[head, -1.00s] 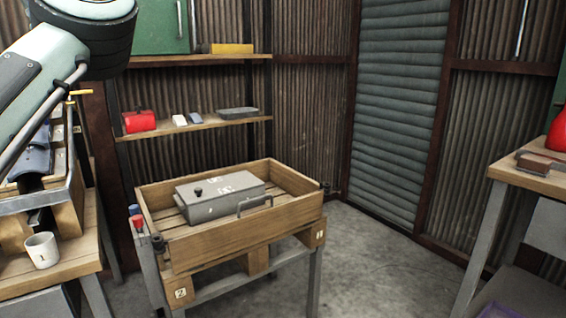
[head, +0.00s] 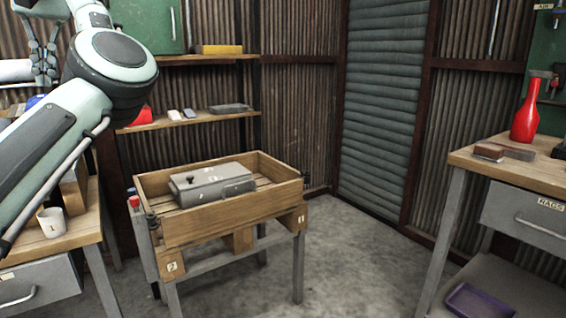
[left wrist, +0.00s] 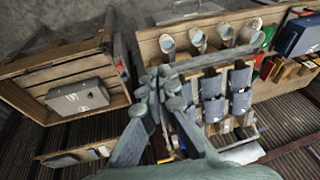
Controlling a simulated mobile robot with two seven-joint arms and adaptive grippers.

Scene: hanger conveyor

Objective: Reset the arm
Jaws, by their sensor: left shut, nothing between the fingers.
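My left arm (head: 110,50) reaches in from the left of the head view, bent at a large joint. My right gripper is not in view. A grey metal box (head: 212,185) with a dark knob lies in a wooden crate (head: 235,221) on a stand. The left gripper is well apart from both. The crate also shows at the left of the wrist view (left wrist: 25,68).
The left bench (head: 75,235) bears a white mug (head: 52,223), partly beside my arm. Shelves (head: 190,119) line the back wall. A right bench (head: 540,176) bears a red bottle (head: 525,119). The floor between crate and right bench is clear.

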